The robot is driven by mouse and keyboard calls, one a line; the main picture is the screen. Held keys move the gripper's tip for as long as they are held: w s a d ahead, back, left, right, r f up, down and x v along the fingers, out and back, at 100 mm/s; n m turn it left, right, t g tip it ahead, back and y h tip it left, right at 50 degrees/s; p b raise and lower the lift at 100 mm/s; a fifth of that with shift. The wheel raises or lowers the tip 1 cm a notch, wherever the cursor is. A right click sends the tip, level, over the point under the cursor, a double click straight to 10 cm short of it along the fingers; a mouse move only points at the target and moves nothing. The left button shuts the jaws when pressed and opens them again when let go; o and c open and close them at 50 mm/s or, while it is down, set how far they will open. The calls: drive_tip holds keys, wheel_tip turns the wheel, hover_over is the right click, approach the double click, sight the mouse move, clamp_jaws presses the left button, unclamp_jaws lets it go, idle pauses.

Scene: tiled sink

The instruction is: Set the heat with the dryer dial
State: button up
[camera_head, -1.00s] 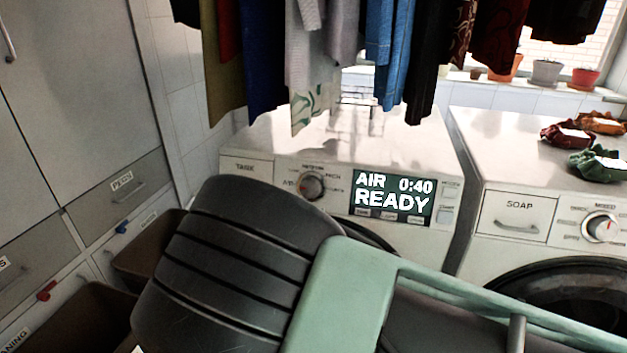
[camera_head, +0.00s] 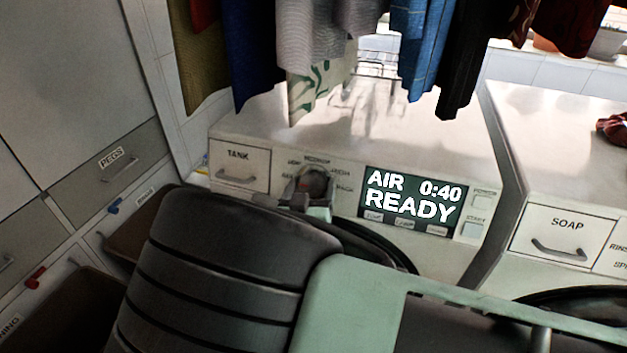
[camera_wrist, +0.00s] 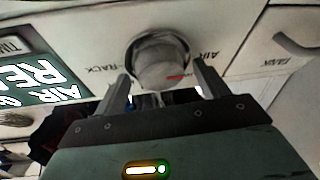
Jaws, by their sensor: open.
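The dryer dial (camera_wrist: 160,65) is a round pale knob with a dark ring, at the top middle of the wrist view. Its red mark points right, towards the AIR label. In the head view the dial (camera_head: 318,181) is partly covered by my gripper (camera_head: 309,203). My gripper is open, and in the wrist view its two fingertips (camera_wrist: 161,82) stand on either side of the dial's near edge. I cannot tell whether they touch it. The dryer display (camera_head: 411,203) reads AIR 0:40 READY and also shows in the wrist view (camera_wrist: 42,76).
The TANK drawer (camera_head: 239,167) is left of the dial. Clothes (camera_head: 322,50) hang above the dryer. A second machine with a SOAP drawer (camera_head: 562,235) stands to the right. Cabinets with a PEGS drawer (camera_head: 109,160) and brown open bins (camera_head: 140,225) are at left.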

drive_tip(key=c, duration=1)
drive_tip(key=shift+o, duration=0.2)
drive_tip(key=shift+f+m+h+b, duration=0.1)
drive_tip(key=shift+m+h+b, duration=0.2)
drive_tip(key=shift+m+b, duration=0.25)
drive_tip(key=shift+f+m+b, duration=0.1)
drive_tip(key=shift+m+b, duration=0.15)
drive_tip(key=shift+b, duration=0.15)
drive_tip(key=m+h+b, duration=0.1)
drive_tip(key=m+b, duration=0.1)
drive_tip(key=b, duration=0.1)
drive_tip(key=shift+a+f+m, duration=0.1)
drive_tip(key=shift+m, duration=0.3)
drive_tip(key=m+g+h+b, duration=0.1)
drive_tip(key=m+h+b, duration=0.1)
drive_tip(key=m+b, duration=0.1)
drive_tip(key=shift+m, duration=0.5)
drive_tip(key=shift+a+r+m+g+h+b, duration=0.1)
drive_tip(key=shift+m+g+h+b, duration=0.1)
drive_tip(key=shift+m+b, duration=0.45)
drive_tip(key=shift+r+m+g+h+b, duration=0.1)
drive_tip(key=shift+m+h+b, duration=0.1)
drive_tip(key=shift+m+b, duration=0.4)
drive_tip(key=shift+r+m, duration=0.1)
drive_tip(key=shift+m, duration=0.25)
